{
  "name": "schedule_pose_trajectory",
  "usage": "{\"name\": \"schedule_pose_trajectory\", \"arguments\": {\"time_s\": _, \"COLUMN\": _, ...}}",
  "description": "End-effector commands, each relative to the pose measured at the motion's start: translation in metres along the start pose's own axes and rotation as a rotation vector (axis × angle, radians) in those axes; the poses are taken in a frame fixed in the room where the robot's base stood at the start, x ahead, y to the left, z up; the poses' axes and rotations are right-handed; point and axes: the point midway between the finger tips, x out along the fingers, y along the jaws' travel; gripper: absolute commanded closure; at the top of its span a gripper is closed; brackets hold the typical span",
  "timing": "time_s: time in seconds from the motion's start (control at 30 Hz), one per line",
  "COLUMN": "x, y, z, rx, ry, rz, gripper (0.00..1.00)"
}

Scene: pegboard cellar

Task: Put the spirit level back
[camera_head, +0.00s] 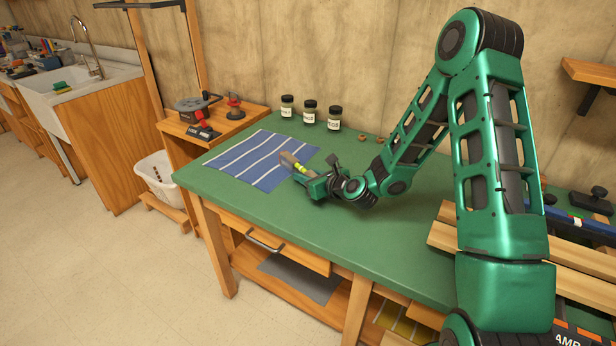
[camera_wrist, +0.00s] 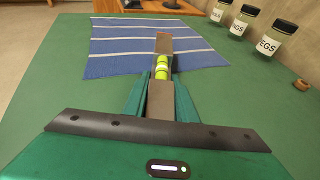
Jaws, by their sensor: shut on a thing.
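The spirit level (camera_head: 290,160) is a short brownish bar with bright yellow-green vials. My gripper (camera_head: 306,174) is shut on it, over the green workbench near the right edge of the blue striped cloth. In the wrist view the spirit level (camera_wrist: 163,45) points away from me between the two green fingers of my gripper (camera_wrist: 161,85), its far end over the cloth. Its near part is partly hidden between the fingers. I cannot tell whether it touches the bench or cloth.
The blue striped cloth (camera_head: 250,160) lies flat on the green workbench (camera_head: 290,230). Several labelled jars (camera_head: 309,112) stand along the wall. A wooden side stand (camera_head: 225,122) with tools is at the left end. Wooden planks and a blue bar (camera_head: 582,222) lie at right. The front middle bench is clear.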

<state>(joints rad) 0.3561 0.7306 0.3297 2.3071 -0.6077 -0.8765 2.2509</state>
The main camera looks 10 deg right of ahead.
Motion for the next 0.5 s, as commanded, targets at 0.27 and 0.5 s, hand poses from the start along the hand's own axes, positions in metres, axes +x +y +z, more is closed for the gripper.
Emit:
{"name": "schedule_pose_trajectory", "arguments": {"time_s": 0.27, "x": 0.0005, "y": 0.0002, "z": -0.0019, "rx": 0.001, "ry": 0.001, "rz": 0.0, "gripper": 1.0}}
{"name": "schedule_pose_trajectory", "arguments": {"time_s": 0.5, "x": 0.0012, "y": 0.0003, "z": -0.005, "rx": 0.0, "ry": 0.003, "rz": 0.001, "gripper": 0.56}}
